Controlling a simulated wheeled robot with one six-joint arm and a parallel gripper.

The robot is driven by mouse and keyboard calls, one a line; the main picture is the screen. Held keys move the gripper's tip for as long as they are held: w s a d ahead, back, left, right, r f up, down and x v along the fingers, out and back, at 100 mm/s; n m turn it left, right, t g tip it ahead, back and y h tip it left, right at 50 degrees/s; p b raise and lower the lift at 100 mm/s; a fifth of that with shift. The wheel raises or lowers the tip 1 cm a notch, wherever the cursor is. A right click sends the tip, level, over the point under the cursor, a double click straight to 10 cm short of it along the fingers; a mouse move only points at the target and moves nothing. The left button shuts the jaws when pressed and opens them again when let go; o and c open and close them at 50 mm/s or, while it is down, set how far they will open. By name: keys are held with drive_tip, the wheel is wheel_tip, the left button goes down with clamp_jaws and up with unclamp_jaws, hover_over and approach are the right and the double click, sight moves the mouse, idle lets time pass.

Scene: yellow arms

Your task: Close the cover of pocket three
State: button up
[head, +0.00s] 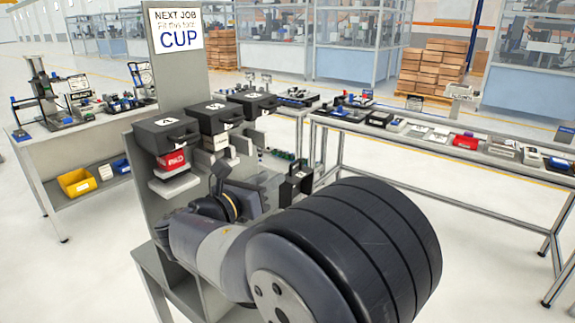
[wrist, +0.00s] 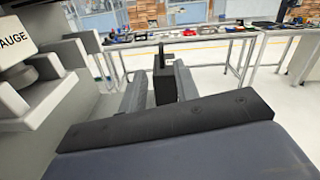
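A grey rack shows three black cover-like boxes with handles and white number labels: near left (head: 167,133), middle (head: 213,116), far right (head: 252,102). The numbers are too small to read surely, so I cannot tell which is pocket three. A red block (head: 173,160) shows under the near one. My gripper (wrist: 160,88) is to the right of the rack, its fingers close on both sides of an upright black case-like piece (wrist: 165,88). This piece also shows in the head view (head: 293,184), with a handle on top. My arm hides part of the rack's lower side.
In the wrist view, a white block marked "GAUGE" (wrist: 22,40) and grey rack parts stand close on the left. A long table (head: 400,180) with small parts runs behind at right. Open floor lies between.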

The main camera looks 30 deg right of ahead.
sight(296, 162)
drive_tip(key=p+x, duration=0.1)
drive_tip(key=x, duration=0.9)
drive_tip(key=shift+d, duration=0.35)
clamp_jaws()
